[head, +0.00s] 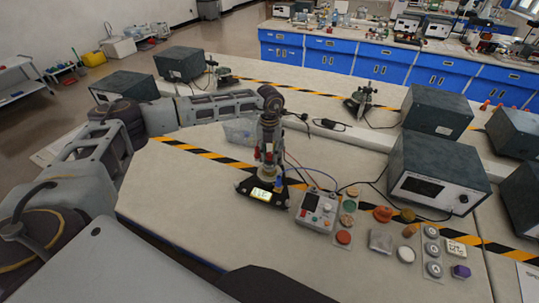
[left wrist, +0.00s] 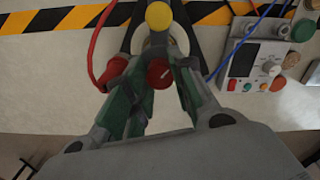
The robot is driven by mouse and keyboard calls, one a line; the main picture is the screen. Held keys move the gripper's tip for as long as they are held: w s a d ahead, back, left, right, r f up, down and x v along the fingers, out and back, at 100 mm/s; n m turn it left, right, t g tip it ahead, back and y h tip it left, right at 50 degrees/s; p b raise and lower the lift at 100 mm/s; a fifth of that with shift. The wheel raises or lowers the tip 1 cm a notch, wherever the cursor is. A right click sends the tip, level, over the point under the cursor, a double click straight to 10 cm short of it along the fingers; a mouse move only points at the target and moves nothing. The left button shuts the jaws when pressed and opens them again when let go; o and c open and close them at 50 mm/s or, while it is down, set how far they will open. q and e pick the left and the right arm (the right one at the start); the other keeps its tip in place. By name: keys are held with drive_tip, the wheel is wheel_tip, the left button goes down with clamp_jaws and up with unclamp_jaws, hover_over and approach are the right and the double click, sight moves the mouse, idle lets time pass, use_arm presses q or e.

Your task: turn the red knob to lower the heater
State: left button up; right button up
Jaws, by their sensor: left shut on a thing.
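The fingers hide the knob's sides. A separate red plug-like part (left wrist: 114,72) with a red cable is just left of the fingers, and a yellow round cap (left wrist: 159,16) lies beyond. My right gripper does not show.
A grey control box (head: 317,210) with cables stands right of the stand. Several coloured knobs and buttons, including an orange-red one (head: 343,237), lie farther right. A dark instrument (head: 437,175) stands behind them. The bench front left of the stand is clear.

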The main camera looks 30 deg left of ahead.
use_arm(q)
drive_tip(key=m+b, duration=0.3)
drive_tip(key=m, duration=0.3)
drive_tip(key=shift+f, duration=0.1)
drive_tip(key=m+b, duration=0.3)
drive_tip(key=m, duration=0.2)
drive_tip(key=shift+m, duration=0.3)
drive_tip(key=shift+m+b, duration=0.4)
drive_tip(key=shift+m, duration=0.3)
drive_tip(key=shift+m+b, duration=0.35)
drive_tip(key=shift+m, duration=0.95)
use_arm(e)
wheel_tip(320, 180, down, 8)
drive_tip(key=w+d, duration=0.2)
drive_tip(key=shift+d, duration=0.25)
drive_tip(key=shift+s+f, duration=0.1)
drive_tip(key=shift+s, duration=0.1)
